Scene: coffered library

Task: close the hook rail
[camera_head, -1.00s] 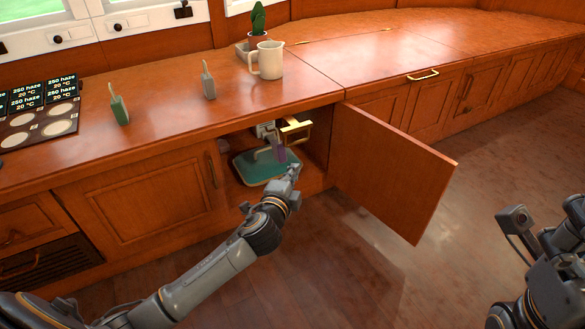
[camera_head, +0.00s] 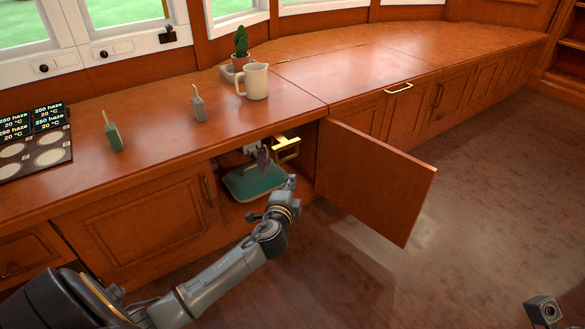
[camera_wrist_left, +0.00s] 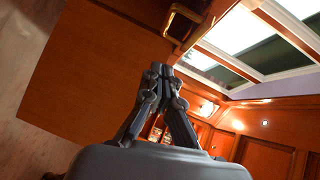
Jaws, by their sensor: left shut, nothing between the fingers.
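The cabinet under the counter stands open. Inside, a brass bar handle (camera_head: 286,146) sits high on the right, by the hinge side. I take it to be the front of the hook rail; the rail itself is largely hidden in shadow. A purple tag (camera_head: 264,158) hangs just left of the handle, with a pale bracket beside it. My left gripper (camera_head: 291,181) is shut and empty at the cabinet mouth, below the brass handle and apart from it. In the left wrist view its fingers (camera_wrist_left: 158,68) are together, with a brass handle (camera_wrist_left: 181,21) beyond them.
The open cabinet door (camera_head: 375,180) sticks out right of my left gripper. A green mat (camera_head: 255,182) lies on the cabinet floor. Floor is free at right.

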